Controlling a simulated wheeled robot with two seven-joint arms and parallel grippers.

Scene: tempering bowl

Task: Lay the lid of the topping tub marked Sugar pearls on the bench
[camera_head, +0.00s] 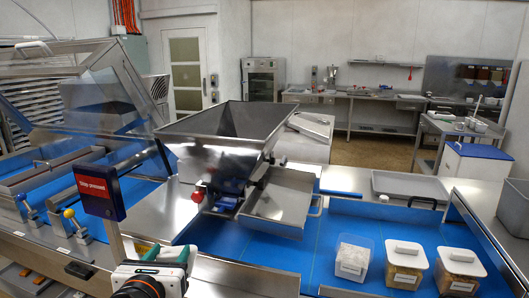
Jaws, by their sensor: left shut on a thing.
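Three clear topping tubs stand in a row at the right front. The left tub (354,258) holds something whitish and shows no lid with a handle on top. The middle tub (402,266) and the right tub (459,272) hold yellowish-brown contents and wear white lids with raised handles. Their labels are too small to read. My left gripper (165,258) is at the bottom, left of centre, far to the left of the tubs. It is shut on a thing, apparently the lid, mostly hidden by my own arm. My right gripper is not in view.
A steel hopper (225,135) with a tray (280,203) stands over the blue belt (330,235). A grey tray (409,187) lies behind the tubs. A grey bin (515,207) stands at the right edge.

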